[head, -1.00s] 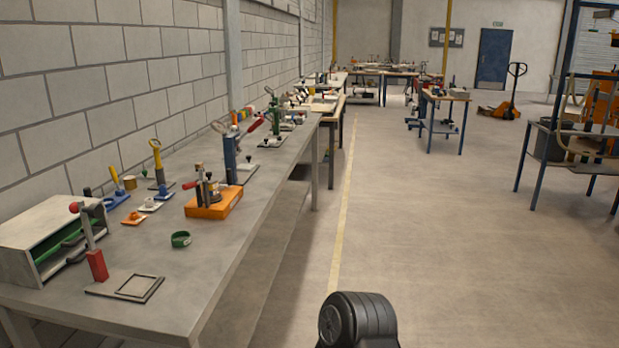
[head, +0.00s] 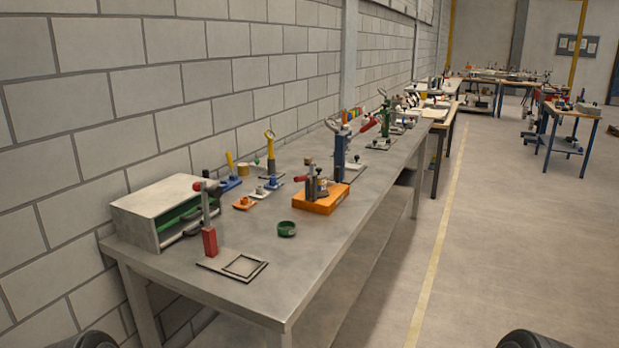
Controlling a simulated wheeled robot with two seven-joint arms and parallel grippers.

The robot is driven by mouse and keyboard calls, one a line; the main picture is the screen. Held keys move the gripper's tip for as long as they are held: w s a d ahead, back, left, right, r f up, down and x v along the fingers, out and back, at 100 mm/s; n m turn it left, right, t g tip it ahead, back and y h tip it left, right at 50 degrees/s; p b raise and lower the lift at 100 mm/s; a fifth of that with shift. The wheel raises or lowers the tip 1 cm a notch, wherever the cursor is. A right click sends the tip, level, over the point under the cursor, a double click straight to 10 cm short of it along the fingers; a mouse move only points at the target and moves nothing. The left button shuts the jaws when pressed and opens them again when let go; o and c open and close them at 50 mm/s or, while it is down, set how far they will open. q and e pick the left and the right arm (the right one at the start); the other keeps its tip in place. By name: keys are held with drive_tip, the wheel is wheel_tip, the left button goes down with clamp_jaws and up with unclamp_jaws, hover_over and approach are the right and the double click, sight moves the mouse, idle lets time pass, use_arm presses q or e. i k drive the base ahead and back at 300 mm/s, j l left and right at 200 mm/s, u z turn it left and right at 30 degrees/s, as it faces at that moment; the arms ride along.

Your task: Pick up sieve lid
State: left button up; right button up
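I cannot clearly make out a sieve lid. A small green round piece (head: 287,229), like a ring or shallow cup, lies on the front part of the long grey bench (head: 330,240); it is too small to tell if it is the lid. A small round brass-coloured piece (head: 243,169) stands farther back near the wall. Neither of my grippers is in view. Only dark rounded parts of my own body show at the bottom left and bottom right edges.
A grey cabinet with green inside (head: 165,208) stands at the bench's near left. A red-handled post (head: 208,230) on a flat plate stands beside it. An orange-based fixture (head: 320,200) and several tools stand farther back. The floor (head: 480,240) right of the bench is open.

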sight(320, 175)
drive_tip(key=i+l+z, duration=0.35)
drive_tip(key=i+l, duration=2.05)
drive_tip(key=i, duration=0.15)
